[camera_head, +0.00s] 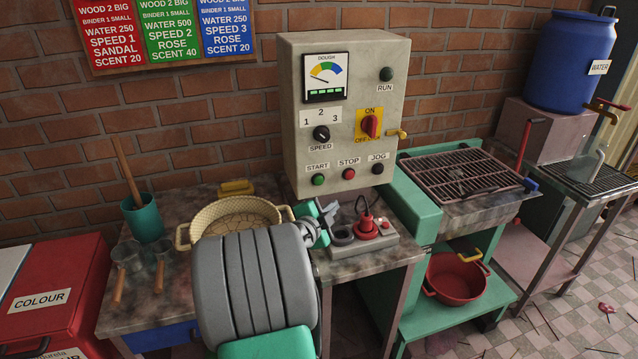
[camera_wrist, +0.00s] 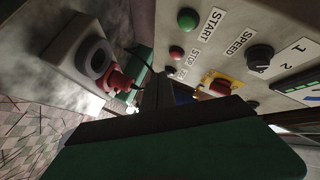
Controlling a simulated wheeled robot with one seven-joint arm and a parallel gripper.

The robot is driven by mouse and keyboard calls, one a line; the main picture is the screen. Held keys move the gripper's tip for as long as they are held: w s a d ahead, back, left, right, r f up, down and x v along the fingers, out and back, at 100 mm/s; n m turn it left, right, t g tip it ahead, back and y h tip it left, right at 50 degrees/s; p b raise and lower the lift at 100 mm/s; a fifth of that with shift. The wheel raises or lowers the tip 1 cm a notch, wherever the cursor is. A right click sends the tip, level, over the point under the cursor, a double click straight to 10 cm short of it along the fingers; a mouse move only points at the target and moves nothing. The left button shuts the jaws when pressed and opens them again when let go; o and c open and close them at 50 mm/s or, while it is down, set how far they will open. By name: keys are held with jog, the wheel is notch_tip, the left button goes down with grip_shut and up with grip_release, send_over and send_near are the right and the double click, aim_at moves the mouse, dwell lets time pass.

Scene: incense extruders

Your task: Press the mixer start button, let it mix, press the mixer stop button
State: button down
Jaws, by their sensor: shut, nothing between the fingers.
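The control box (camera_head: 340,110) stands against the brick wall. On its lower front are the green start button (camera_head: 318,180), the red stop button (camera_head: 348,174) and the dark jog button (camera_head: 377,169). In the wrist view the start button (camera_wrist: 187,20) and stop button (camera_wrist: 176,52) show, both clear of the fingers. My gripper (camera_head: 325,218) is shut and empty, below and in front of the buttons, apart from them. The RUN lamp (camera_head: 386,74) looks dark green. The red rotary switch (camera_head: 370,126) sits on a yellow plate marked ON and OFF.
A sieve basket (camera_head: 232,212) and a green cup (camera_head: 143,216) stand left. The grated mixer (camera_head: 462,172) stands right, with a red pot (camera_head: 456,277) below.

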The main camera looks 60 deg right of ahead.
aim_at(319, 180)
jog(key=shift+w+d, duration=0.1)
jog(key=shift+w+d+b, duration=0.8)
jog(key=shift+w+d, duration=2.2)
jog(key=shift+w, duration=0.05)
jog(key=shift+f, duration=0.1)
jog(key=shift+w+d+b, duration=0.3)
jog(key=shift+b, duration=0.5)
